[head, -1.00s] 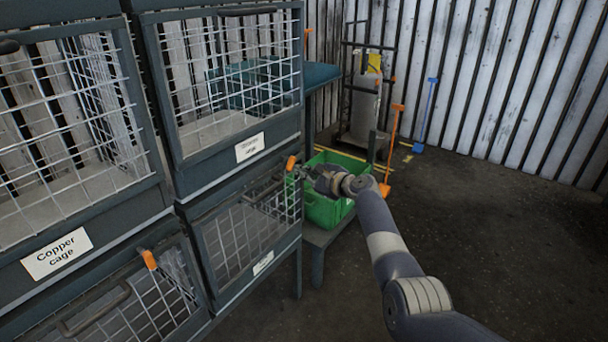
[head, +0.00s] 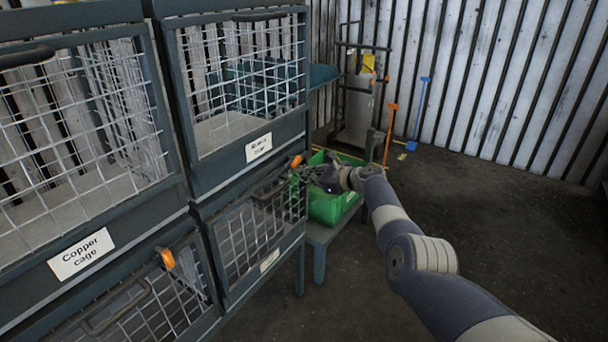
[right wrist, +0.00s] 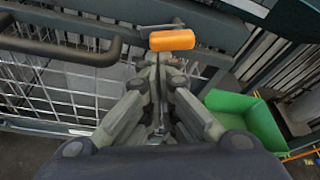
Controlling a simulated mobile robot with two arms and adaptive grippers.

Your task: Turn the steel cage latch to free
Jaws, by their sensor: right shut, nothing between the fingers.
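An orange latch handle (head: 297,161) sits at the upper right corner of the lower right mesh cage (head: 233,290). It also shows in the right wrist view (right wrist: 172,40), lying nearly level across the cage's top edge. My right gripper (head: 303,176) is shut and empty, close to the handle. In the right wrist view its closed fingertips (right wrist: 157,60) are just below the orange handle; I cannot tell whether they touch it. The lower cage's label (head: 270,260) is too small to read. My left gripper is not in view.
A second orange latch (head: 167,259) is on the cage under the "Copper cage" label (head: 82,254). A dark pull bar (right wrist: 70,50) is left of my fingers. A green bin (head: 330,207) stands on a low bench right of the cages. The floor at right is clear.

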